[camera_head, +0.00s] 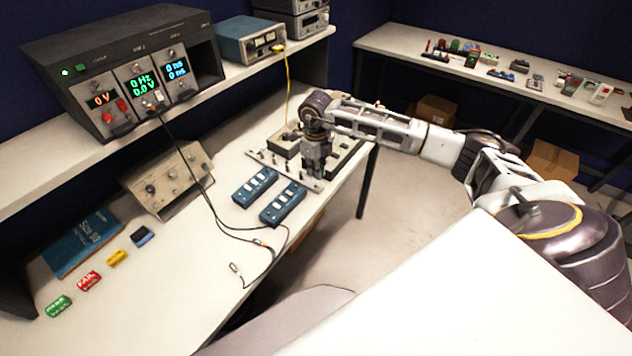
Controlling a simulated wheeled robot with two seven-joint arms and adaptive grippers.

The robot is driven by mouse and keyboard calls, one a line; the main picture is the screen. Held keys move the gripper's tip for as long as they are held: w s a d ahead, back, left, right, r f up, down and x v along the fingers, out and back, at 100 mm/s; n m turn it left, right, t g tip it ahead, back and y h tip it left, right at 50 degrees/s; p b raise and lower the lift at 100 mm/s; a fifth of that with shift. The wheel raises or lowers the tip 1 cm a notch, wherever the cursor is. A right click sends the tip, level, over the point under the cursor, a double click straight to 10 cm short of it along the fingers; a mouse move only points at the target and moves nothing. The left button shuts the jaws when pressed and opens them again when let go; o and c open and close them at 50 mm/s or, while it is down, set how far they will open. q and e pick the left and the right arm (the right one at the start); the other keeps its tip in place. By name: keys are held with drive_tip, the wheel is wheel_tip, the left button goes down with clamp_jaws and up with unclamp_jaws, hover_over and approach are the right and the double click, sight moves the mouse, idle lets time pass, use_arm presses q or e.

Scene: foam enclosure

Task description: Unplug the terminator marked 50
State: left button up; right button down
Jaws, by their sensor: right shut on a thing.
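My right gripper (316,172) points straight down at a pale panel (275,163) with small fittings on the bench, beside a dark-topped box (345,150). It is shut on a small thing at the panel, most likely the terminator. The fingers hide that part, and no 50 marking can be read. I cannot tell whether it is still seated in the panel or lifted. My left gripper is not in view.
Two blue switch boxes (283,203) sit just in front of the panel. A yellow cable (288,85) hangs behind it from a blue meter unit (250,40). Black leads (205,190) lie to the left.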

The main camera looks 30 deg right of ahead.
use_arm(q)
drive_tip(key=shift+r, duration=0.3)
